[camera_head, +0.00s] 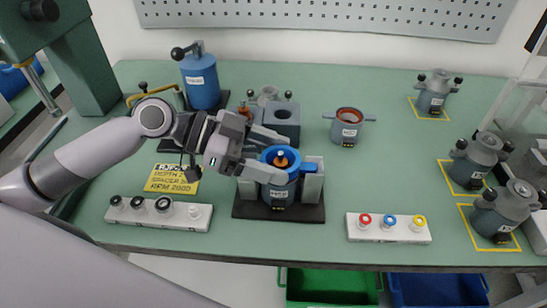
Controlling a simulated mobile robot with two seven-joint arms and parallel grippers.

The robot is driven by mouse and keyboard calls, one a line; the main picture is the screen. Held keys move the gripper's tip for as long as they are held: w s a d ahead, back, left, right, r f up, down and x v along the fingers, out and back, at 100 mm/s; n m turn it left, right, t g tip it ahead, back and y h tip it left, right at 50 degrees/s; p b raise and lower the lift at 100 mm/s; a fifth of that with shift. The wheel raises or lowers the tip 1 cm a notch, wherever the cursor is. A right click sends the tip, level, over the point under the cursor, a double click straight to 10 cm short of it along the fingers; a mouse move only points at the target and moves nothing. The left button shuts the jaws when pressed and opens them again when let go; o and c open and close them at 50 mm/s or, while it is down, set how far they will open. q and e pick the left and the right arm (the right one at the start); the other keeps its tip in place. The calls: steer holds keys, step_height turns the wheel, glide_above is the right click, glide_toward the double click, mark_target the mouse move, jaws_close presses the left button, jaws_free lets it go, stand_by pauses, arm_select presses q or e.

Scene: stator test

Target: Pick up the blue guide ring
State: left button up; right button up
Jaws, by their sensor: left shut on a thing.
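A blue guide ring (294,162) sits at the top of a dark stator housing (279,195) in the middle of the table. A small orange and white part shows in its centre. My left gripper (272,156) comes in from the left with one finger on the far side of the ring and one on the near side, shut on it. The near finger hides part of the ring and housing. I cannot tell whether the ring is lifted clear of the housing. My right gripper is not in view.
The housing stands on a black base (312,214) between grey blocks. A white rack (356,236) with red, blue and yellow rings is to the right. Another white rack (145,222) is at left. A grey pot (346,132) stands behind. Free green table lies between the pot and right-hand stations.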

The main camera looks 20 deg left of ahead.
arm_select(q)
step_height(320, 180, up, 20)
steer(key=p, duration=0.2)
steer(key=shift+f, duration=0.25)
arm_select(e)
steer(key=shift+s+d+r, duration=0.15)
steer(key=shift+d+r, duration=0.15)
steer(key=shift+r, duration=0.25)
